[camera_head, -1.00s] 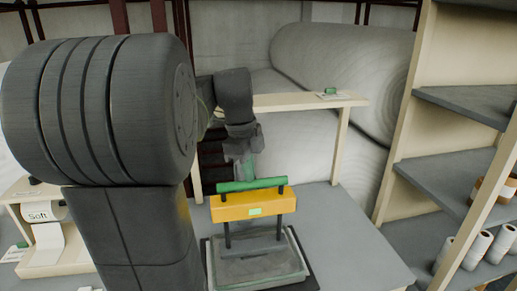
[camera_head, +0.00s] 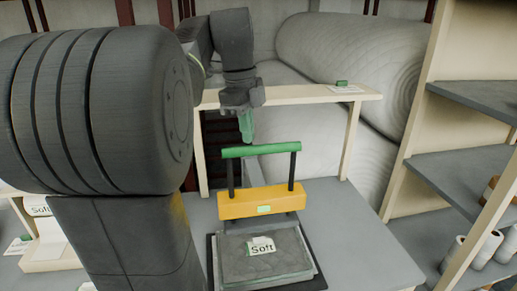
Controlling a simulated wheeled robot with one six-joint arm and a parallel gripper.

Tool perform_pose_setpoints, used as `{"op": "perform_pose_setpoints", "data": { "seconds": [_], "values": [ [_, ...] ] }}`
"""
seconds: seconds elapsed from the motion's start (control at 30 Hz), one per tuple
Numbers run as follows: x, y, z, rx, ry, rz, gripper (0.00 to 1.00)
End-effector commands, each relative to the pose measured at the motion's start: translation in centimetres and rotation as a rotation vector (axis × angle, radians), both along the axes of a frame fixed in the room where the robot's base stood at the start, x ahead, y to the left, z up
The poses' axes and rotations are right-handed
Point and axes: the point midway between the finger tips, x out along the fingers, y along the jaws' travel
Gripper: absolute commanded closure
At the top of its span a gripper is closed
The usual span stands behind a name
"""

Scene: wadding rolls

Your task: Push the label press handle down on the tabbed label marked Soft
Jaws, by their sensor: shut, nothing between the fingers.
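The label press has a green handle (camera_head: 260,150) raised on two dark posts above its yellow crossbar (camera_head: 262,203). Below and in front of the crossbar is a grey pad (camera_head: 285,265). A white tabbed label marked Soft (camera_head: 262,247) lies on the pad, in clear sight. My gripper (camera_head: 246,127) points down just above the handle, left of its middle. Its fingers are shut and empty, and a small gap seems to part them from the handle.
A cream shelf board (camera_head: 290,95) on legs stands behind the press, with a small green item on it. Large white rolls (camera_head: 350,70) lie behind. Shelving with small rolls is at right. Another Soft sign (camera_head: 40,210) is at left, partly behind my arm.

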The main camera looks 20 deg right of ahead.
Motion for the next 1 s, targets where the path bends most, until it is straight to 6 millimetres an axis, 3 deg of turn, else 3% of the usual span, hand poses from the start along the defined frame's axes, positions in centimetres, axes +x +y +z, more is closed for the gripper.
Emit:
{"op": "perform_pose_setpoints", "data": {
  "seconds": [0.03,0.2,0.4,0.73,1.0],
  "values": [
    [-0.1,-0.1,1.3,-0.005,-0.008,-0.003,1.0],
    [-0.3,-0.2,3.7,-0.011,-0.016,-0.007,1.0],
    [-0.4,-0.3,4.7,-0.013,-0.019,-0.01,1.0],
    [-0.4,-0.2,4.6,-0.012,-0.018,-0.009,1.0],
    [-0.2,-0.1,1.7,-0.006,-0.008,-0.003,1.0]
  ]
}}
